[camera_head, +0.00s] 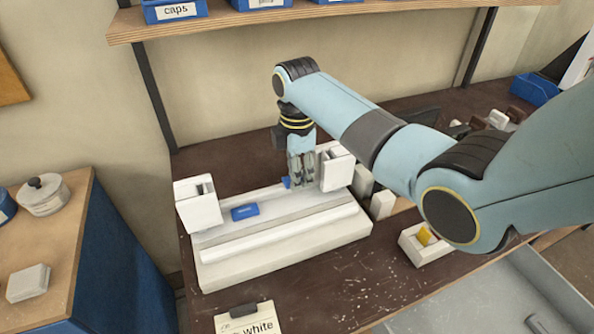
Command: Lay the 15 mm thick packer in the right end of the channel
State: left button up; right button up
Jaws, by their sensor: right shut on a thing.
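The white clamp fixture (285,250) lies on the dark bench, with a long channel (275,226) along it and a white upright block at each end: the left block (197,206) and the right block (337,168). A blue packer (245,212) lies flat in the left part of the channel. My right gripper (302,182) points down near the right block and is shut on a small blue piece (286,182), apparently a packer. The fingers hide most of this piece, so its thickness and any contact with the channel cannot be told. My left gripper is not in view.
A small white tray (425,250) with a yellow piece (424,236) stands right of the fixture. White blocks (382,205) stand close to its right end. A card reading "white" (250,322) lies in front. A shelf (300,22) with blue bins crosses above.

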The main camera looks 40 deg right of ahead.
jog(key=shift+f+b, duration=0.8)
jog(key=shift+f, duration=0.6)
jog(key=o, duration=0.9)
jog(key=shift+r, duration=0.1)
